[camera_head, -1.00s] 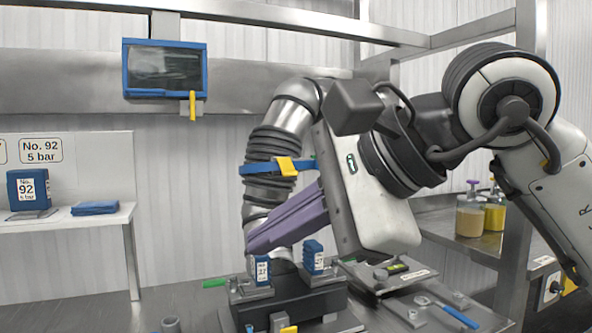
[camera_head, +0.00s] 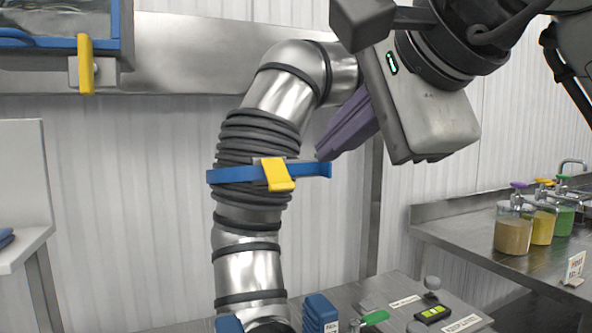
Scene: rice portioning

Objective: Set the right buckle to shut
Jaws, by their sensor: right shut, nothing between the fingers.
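A yellow buckle (camera_head: 278,174) sits on a blue band (camera_head: 232,175) around the black ribbed sleeve of a metal pipe (camera_head: 287,95). Its tab slants down across the band; I cannot tell whether it is fully latched. The band's free end (camera_head: 318,170) sticks out to the right. My right gripper (camera_head: 322,152) has purple fingers, shut and empty. Its tips show just above the band's right end; I cannot tell whether they touch it. Another yellow tab (camera_head: 86,64) hangs under a blue-framed window at upper left. My left gripper is not in view.
A metal counter (camera_head: 470,240) at right holds pump bottles, including a tan one (camera_head: 513,230). Below are a small panel (camera_head: 433,313), a green handle (camera_head: 375,317) and blue blocks (camera_head: 320,308). A white shelf (camera_head: 25,240) stands at left. Space left of the pipe is clear.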

